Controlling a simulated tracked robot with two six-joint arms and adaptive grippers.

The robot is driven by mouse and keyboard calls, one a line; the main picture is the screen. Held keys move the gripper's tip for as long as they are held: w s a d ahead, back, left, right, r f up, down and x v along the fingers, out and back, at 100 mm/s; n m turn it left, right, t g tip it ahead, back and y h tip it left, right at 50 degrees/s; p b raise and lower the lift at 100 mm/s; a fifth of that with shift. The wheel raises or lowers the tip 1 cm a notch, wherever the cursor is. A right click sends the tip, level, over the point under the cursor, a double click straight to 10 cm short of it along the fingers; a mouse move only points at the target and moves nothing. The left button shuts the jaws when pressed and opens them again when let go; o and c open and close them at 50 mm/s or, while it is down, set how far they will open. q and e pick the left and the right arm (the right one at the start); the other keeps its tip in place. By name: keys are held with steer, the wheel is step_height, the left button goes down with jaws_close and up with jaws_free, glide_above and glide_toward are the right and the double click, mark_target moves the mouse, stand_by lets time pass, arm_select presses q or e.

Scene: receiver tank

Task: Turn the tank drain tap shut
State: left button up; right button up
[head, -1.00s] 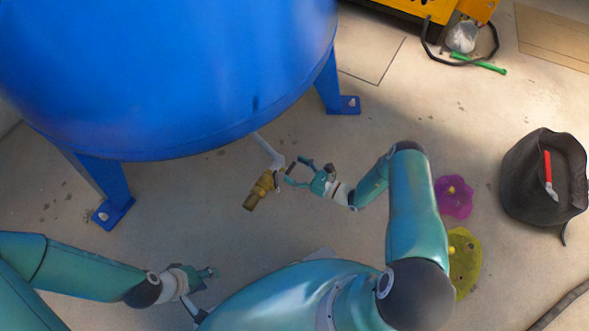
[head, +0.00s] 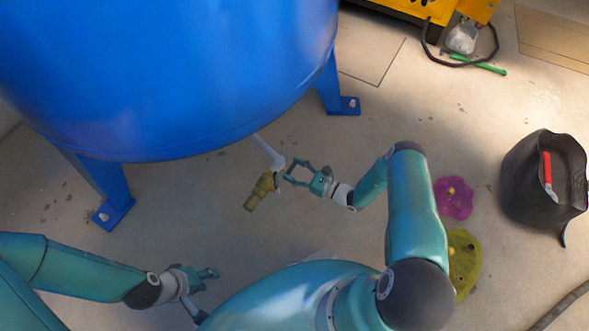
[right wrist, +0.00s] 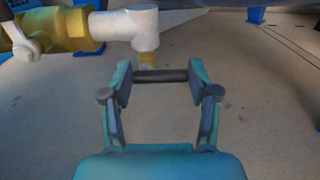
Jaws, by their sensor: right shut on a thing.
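The drain tap has a brass body (head: 262,190) below the blue tank (head: 170,70), on a white pipe fitting (head: 275,157). In the right wrist view the brass body (right wrist: 58,30) is at upper left, next to the white fitting (right wrist: 145,26). A dark bar (right wrist: 160,76) lies in front of a short brass stub under that fitting. My right gripper (head: 294,172) is beside the tap. In its wrist view, its fingers (right wrist: 160,85) are shut on the dark bar's two ends. My left gripper (head: 211,274) is low at left, away from the tap; its finger opening is unclear.
Blue tank legs (head: 112,190) stand left and right of the tap. A black bucket (head: 530,185) with a red-handled tool is at right. Purple (head: 455,207) and yellow-green (head: 462,265) pieces lie on the floor behind my right arm. The floor around the tap is clear.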

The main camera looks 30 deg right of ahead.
steer(key=o, duration=1.2)
steer(key=shift+c, duration=0.2)
steer(key=v, duration=1.2)
